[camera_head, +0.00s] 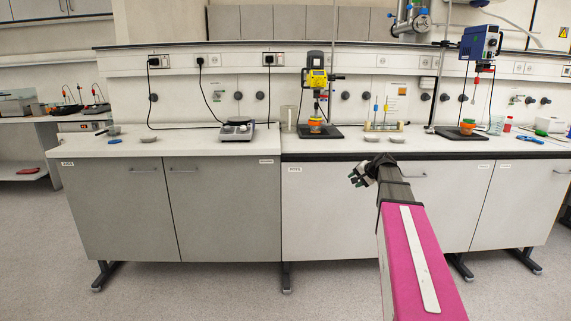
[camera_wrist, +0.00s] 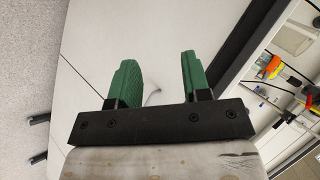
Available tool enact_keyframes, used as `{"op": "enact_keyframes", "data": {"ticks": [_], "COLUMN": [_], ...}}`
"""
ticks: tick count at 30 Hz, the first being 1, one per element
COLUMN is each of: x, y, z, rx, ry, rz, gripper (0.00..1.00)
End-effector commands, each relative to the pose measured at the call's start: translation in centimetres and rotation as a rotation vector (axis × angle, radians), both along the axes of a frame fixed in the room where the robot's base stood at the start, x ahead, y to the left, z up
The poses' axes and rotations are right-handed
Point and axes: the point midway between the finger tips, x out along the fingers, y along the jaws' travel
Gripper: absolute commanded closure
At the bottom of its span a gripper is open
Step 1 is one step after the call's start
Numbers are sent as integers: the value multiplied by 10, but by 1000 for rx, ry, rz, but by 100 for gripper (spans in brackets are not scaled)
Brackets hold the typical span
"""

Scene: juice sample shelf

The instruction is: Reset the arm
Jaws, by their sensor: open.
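My gripper (camera_head: 359,176) is at the end of my outstretched arm, in front of the right-hand bench cabinets and just below the bench top's front edge. In the wrist view my gripper (camera_wrist: 156,80) shows two green fingers set apart on a black bar. Nothing is between the fingers except the white cabinet front with a handle behind them. The wrist view is turned on its side, with the bench top and its equipment at the right.
The lab bench top (camera_head: 190,145) holds a hotplate (camera_head: 237,131), a yellow stirrer (camera_head: 316,79), a rack (camera_head: 383,126) and a blue stirrer (camera_head: 480,43). Several small round lids lie near its front edge. The floor (camera_head: 200,290) in front is clear.

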Motion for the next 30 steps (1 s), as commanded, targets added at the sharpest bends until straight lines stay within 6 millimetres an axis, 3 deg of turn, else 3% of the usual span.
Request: {"op": "enact_keyframes", "data": {"ticks": [1, 6, 12, 15, 18, 22, 25, 30], "x": [-27, -96, -188, -235, -274, -307, -320, -323], "y": [20, 62, 97, 108, 114, 117, 117, 117], "z": [-30, -109, -184, -213, -233, -248, -254, -256], "rx": [-48, -217, -417, -512, -595, -670, -700, -713], "ry": [41, 166, 311, 379, 434, 484, 503, 511], "rz": [38, 168, 338, 425, 501, 572, 600, 611], "gripper": [56, 56, 56, 56, 56, 56, 56, 56]}}
